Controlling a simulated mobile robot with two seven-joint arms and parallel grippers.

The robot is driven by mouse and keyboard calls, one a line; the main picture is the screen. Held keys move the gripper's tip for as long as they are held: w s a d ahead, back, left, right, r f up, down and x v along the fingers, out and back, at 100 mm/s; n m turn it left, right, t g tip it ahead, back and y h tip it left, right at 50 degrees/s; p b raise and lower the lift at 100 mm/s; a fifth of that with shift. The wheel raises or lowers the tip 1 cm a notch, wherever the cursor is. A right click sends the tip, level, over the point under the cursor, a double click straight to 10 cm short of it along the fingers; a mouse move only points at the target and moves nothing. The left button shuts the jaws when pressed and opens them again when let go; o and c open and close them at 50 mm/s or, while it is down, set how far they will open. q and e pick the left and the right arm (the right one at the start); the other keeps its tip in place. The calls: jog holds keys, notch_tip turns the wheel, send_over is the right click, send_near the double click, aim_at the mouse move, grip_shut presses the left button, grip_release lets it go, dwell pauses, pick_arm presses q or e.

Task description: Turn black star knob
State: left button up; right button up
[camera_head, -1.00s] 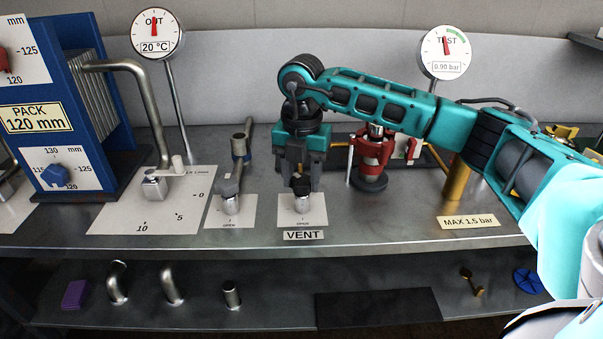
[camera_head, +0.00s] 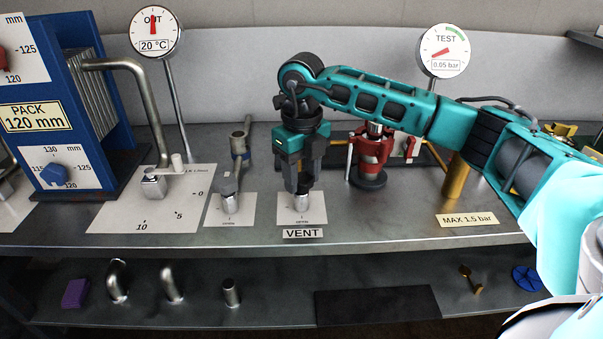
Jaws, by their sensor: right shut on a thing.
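The black star knob is on the vent valve, above the VENT label (camera_head: 303,233). It is now almost wholly hidden between my right gripper's fingers. The valve's silver body (camera_head: 302,202) shows below it on a white plate (camera_head: 316,213). My right gripper (camera_head: 301,188) points straight down and is shut on the knob. The test gauge (camera_head: 443,50) at the back right reads 0.05 bar, with its needle pointing to the lower left. My left gripper is not in view.
A grey lever valve (camera_head: 229,186) stands just left of the vent. A red clamp fitting (camera_head: 371,152) stands behind, to the right. The blue plate pack (camera_head: 108,70) is at the left. The counter's front right is mostly clear.

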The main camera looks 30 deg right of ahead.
aim_at(302, 178)
jog(key=n, duration=0.6)
jog(key=shift+n, duration=0.3)
pick_arm(q)
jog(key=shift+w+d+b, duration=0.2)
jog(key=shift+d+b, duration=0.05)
jog(key=shift+b, duration=0.15)
pick_arm(e)
jog(key=n, duration=0.4)
jog(key=shift+n, duration=0.4)
jog(key=shift+d, duration=0.1)
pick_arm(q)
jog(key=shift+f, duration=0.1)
pick_arm(e)
jog(key=o, duration=1.1)
jog(key=shift+c, duration=0.2)
jog(key=shift+r, duration=0.15)
pick_arm(q)
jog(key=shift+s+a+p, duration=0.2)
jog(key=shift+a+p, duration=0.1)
jog(key=shift+p, duration=0.15)
pick_arm(e)
notch_tip(302, 178, up, 13)
